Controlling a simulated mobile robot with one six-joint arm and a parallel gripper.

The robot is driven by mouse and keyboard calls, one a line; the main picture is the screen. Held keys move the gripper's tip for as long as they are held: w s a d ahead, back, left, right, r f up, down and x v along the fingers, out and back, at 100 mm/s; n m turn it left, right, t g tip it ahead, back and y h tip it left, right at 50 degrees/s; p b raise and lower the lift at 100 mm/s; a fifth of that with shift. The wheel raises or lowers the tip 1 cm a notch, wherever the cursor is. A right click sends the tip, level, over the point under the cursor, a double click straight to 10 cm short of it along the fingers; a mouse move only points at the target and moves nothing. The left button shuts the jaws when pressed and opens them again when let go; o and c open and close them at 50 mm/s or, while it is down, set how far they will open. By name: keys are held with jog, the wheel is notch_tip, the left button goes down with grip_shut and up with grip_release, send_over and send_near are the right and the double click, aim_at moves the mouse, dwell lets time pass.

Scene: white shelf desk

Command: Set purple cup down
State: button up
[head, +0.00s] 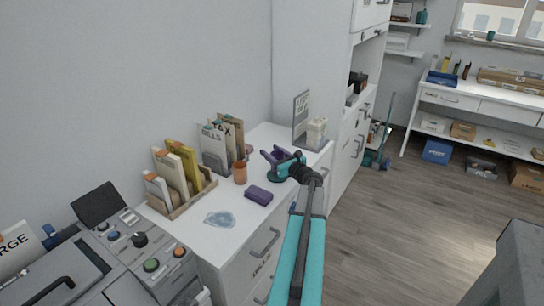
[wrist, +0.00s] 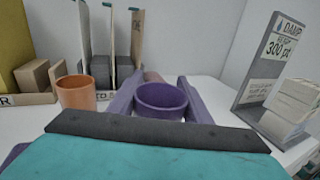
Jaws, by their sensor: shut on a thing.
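The purple cup (wrist: 161,101) is upright between the two purple fingers of my gripper (wrist: 158,92) in the wrist view. The gripper is shut on it. The cup's lower part is hidden behind my gripper's dark front edge, so I cannot tell whether it touches the desk. In the head view, my gripper (head: 277,154) is over the far right part of the white desk (head: 200,243); the cup is hard to tell from the fingers there.
An orange cup (head: 240,173) stands left of my gripper, with a purple block (head: 258,195) nearer. File holders (head: 216,150) line the wall. A sign stand (head: 301,118) with pale boxes (head: 316,133) is at the right end. A bluish flat item (head: 219,219) lies in front.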

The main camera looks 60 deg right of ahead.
jog(key=shift+f, duration=0.75)
jog(key=shift+f, duration=0.15)
jog(key=o, duration=1.2)
jog(key=shift+c, duration=0.2)
jog(key=shift+s, duration=0.15)
jog(key=b+v, duration=0.1)
jog(key=v, duration=1)
jog(key=shift+s+a, duration=0.2)
jog(key=shift+s, duration=0.15)
